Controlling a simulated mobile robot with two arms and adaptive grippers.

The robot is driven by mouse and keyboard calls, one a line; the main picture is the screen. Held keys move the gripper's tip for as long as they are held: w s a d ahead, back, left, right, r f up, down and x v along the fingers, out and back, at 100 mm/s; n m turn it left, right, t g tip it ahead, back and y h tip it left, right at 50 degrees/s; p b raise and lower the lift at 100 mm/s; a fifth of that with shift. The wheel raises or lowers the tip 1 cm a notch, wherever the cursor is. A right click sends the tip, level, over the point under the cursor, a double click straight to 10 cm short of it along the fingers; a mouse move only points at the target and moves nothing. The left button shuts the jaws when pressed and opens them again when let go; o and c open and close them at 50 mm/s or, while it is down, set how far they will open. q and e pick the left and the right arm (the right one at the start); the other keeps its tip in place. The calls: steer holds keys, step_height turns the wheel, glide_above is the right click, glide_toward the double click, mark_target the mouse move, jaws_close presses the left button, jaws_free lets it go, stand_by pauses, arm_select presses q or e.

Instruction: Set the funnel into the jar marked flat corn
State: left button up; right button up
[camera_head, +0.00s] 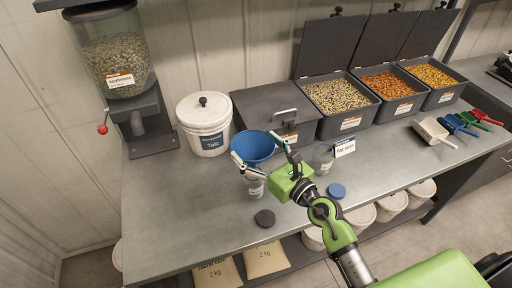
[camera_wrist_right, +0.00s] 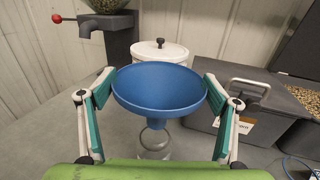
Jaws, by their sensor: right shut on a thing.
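My right gripper (camera_head: 264,158) is shut on the blue funnel (camera_head: 252,146), with one finger on each side of its cone. The wrist view shows the funnel (camera_wrist_right: 160,88) upright between the fingers. A clear jar (camera_head: 255,188) with a white label stands directly below the funnel; its rim (camera_wrist_right: 154,138) shows behind the spout in the wrist view. I cannot tell whether the spout is inside that jar. A second clear jar (camera_head: 322,160) stands further right, beside a white label card (camera_head: 344,148). The jar labels are too small to read. My left gripper is out of view.
A dark lid (camera_head: 264,218) and a blue lid (camera_head: 337,190) lie near the front edge. A white talc bucket (camera_head: 204,128) and a closed grey bin (camera_head: 275,108) stand behind the funnel. Open seed bins and several scoops are at right. The left bench (camera_head: 160,205) is clear.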

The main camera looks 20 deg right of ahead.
steer(key=shift+f+b, duration=0.7)
steer(key=shift+f, duration=0.2)
steer(key=shift+f+b, duration=1.2)
steer(key=shift+f, duration=0.3)
steer(key=shift+f, duration=0.45)
stand_by(0.3)
steer(key=o, duration=1.1)
steer(key=shift+c, duration=0.2)
steer(key=shift+r, duration=0.1)
